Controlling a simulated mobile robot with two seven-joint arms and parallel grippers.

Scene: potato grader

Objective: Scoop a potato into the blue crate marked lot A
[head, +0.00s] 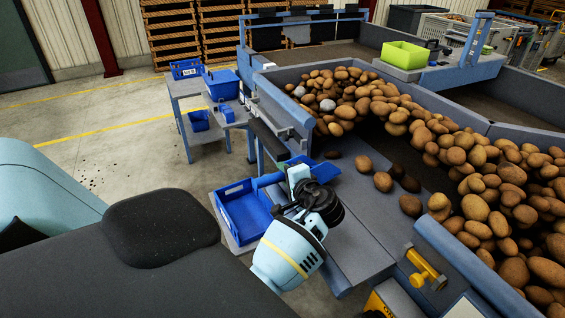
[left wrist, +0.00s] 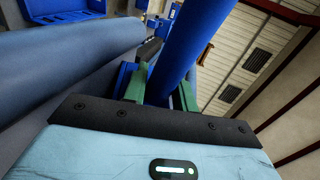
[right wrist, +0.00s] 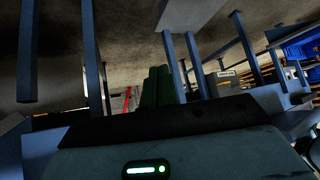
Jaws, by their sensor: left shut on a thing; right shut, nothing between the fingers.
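My left gripper (head: 303,178) is shut on a blue handle (left wrist: 172,62), seen between its green fingers in the left wrist view; it seems to belong to a scoop (head: 298,163), mostly hidden behind the gripper in the head view. A blue crate (head: 229,190) stands just left of the gripper; I cannot read a lot mark on it. Loose potatoes (head: 383,181) lie on the grey belt to the right, with a large heap (head: 400,107) beyond. My right gripper (right wrist: 160,87) is shut and empty in the right wrist view, low among blue legs, outside the head view.
A blue side table (head: 184,88) with other blue bins (head: 221,84) stands at the back left. The grader's raised edge (head: 290,104) borders the heap. A green bin (head: 405,55) sits on a far shelf. The floor at left is open.

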